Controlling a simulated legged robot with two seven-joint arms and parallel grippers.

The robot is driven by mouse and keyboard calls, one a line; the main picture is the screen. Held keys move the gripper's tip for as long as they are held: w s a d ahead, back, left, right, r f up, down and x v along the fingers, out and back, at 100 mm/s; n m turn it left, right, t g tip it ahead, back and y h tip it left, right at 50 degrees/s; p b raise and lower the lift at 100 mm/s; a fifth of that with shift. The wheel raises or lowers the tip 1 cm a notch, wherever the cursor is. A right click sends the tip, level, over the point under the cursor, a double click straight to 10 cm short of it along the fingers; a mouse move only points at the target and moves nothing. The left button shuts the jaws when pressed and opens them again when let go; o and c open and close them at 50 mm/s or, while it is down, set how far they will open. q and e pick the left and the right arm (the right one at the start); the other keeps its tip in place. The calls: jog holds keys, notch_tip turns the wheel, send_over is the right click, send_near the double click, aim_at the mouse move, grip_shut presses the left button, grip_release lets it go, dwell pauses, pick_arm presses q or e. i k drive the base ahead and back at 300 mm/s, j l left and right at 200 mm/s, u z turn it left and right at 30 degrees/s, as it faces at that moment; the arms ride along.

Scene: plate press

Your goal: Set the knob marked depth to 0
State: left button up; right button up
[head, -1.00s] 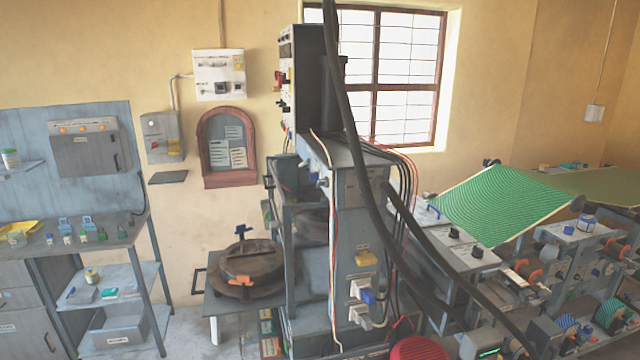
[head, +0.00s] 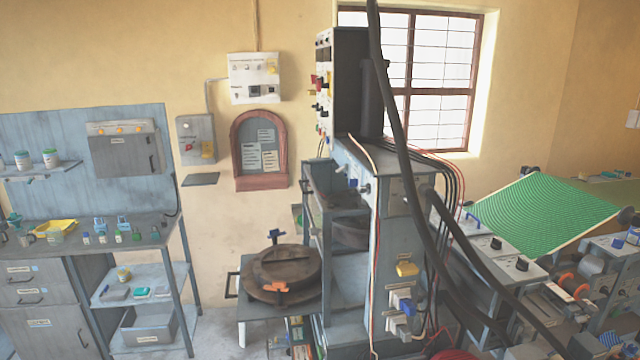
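No label reading depth is legible, so I cannot tell which knob it is. A tall grey press (head: 388,255) stands in the middle, with small blue knobs (head: 353,184) on its upper side. A control panel (head: 323,92) with red, black and yellow knobs, seen nearly edge-on, sits on top of it. Right of the press, grey boxes carry black knobs, one (head: 496,243) farther back and one (head: 522,264) nearer. Their settings are too small to read. Neither of my grippers is in view.
A round brown lidded vessel (head: 284,273) sits on a low table left of the press. A workbench (head: 90,250) with bottles and shelves stands at the left. Thick black cables (head: 398,130) cross in front of the press. Bare floor (head: 225,335) shows between bench and low table.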

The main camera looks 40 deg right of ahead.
aim_at(364, 189)
jog(key=i, duration=2.75)
jog(key=i+z, duration=0.3)
jog(key=z, duration=0.15)
jog(key=i+j+z, duration=0.2)
jog(key=z, duration=0.3)
jog(key=i+j+z, duration=0.6)
jog(key=z, duration=0.35)
jog(key=k+j, duration=0.05)
